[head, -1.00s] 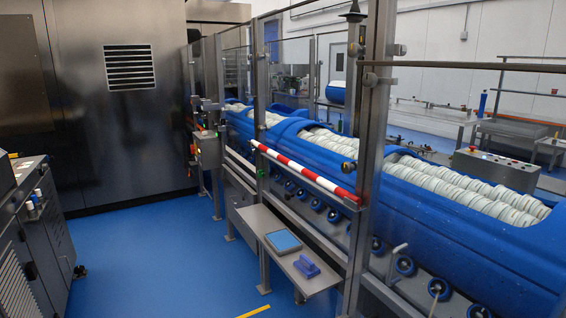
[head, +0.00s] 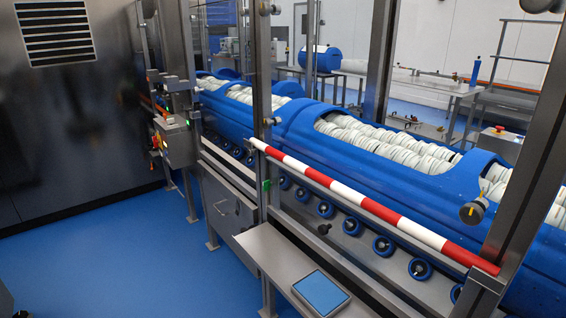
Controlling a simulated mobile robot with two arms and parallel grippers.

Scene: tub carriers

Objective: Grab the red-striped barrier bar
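The red-and-white striped barrier bar (head: 375,207) runs across the front of the blue machine in the middle of the head view. It slopes in the picture from upper left, by a metal post, down to the right, where its red end meets the thick right-hand post. It lies between the two posts, in front of the blue tubs. Neither of my grippers shows in the head view, and nothing is seen touching the bar.
A metal shelf (head: 270,247) with a blue-topped pad (head: 321,291) juts out below the bar. A metal post (head: 263,120) and a thick post (head: 515,170) flank the bar. A control box (head: 175,140) stands at left. Blue floor (head: 110,265) at lower left is clear.

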